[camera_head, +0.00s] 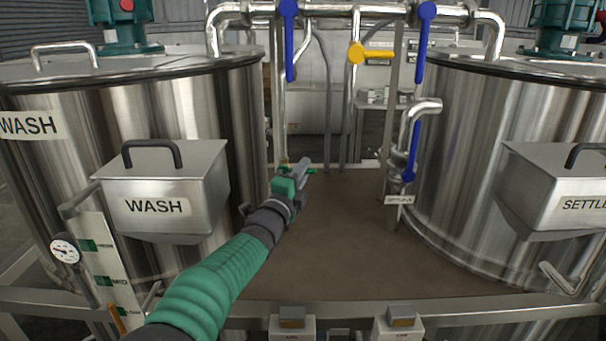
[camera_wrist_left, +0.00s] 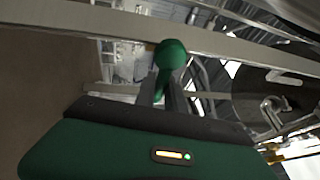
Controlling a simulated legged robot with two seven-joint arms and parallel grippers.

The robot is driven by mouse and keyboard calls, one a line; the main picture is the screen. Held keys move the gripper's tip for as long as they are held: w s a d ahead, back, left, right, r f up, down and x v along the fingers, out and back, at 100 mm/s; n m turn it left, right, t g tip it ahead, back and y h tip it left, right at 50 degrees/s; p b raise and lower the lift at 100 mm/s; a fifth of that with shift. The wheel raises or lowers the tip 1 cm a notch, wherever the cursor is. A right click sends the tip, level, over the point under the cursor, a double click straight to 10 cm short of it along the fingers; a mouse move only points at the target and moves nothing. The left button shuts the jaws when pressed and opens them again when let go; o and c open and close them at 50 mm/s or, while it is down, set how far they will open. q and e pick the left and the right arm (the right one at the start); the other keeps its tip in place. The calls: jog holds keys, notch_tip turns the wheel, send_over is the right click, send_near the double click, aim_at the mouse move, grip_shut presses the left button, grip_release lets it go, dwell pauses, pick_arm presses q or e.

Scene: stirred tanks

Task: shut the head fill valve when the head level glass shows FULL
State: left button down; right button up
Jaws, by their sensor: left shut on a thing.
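My left gripper (camera_head: 303,170) reaches in between the two tanks and is shut on a small green handle (camera_head: 312,171), by a thin pipe near the back of the brown deck. In the left wrist view the handle's round green end (camera_wrist_left: 172,54) shows at the grey fingers (camera_wrist_left: 166,95). I cannot tell from any label whether this is the head fill valve. A level strip (camera_head: 105,262) with green marks, one reading MID, stands at the WASH tank's lower left; its level is too small to read. No glass labelled head is seen. My right gripper is not in view.
The WASH tank (camera_head: 190,100) stands left and the SETTLE tank (camera_head: 480,120) right. Blue levers (camera_head: 290,45) (camera_head: 421,45) and a yellow lever (camera_head: 372,54) hang on the pipes above. Another blue lever (camera_head: 412,150) is at the right pipe. The deck (camera_head: 350,230) is clear.

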pick_arm(q)
jog(key=n+t+b, duration=0.1)
jog(key=n+b, duration=0.2)
jog(key=b, duration=0.1)
jog(key=shift+y, duration=0.3)
jog(key=shift+r+n, duration=0.2)
jog(key=shift+n, duration=0.2)
jog(key=shift+a+r, duration=0.1)
jog(key=shift+r, duration=0.1)
jog(key=c, duration=1.4)
grip_release()
jog(key=shift+r+t, duration=0.1)
jog(key=shift+t, duration=0.2)
jog(key=b+v, duration=0.2)
jog(key=v, duration=1.4)
jog(key=shift+s+b, duration=0.35)
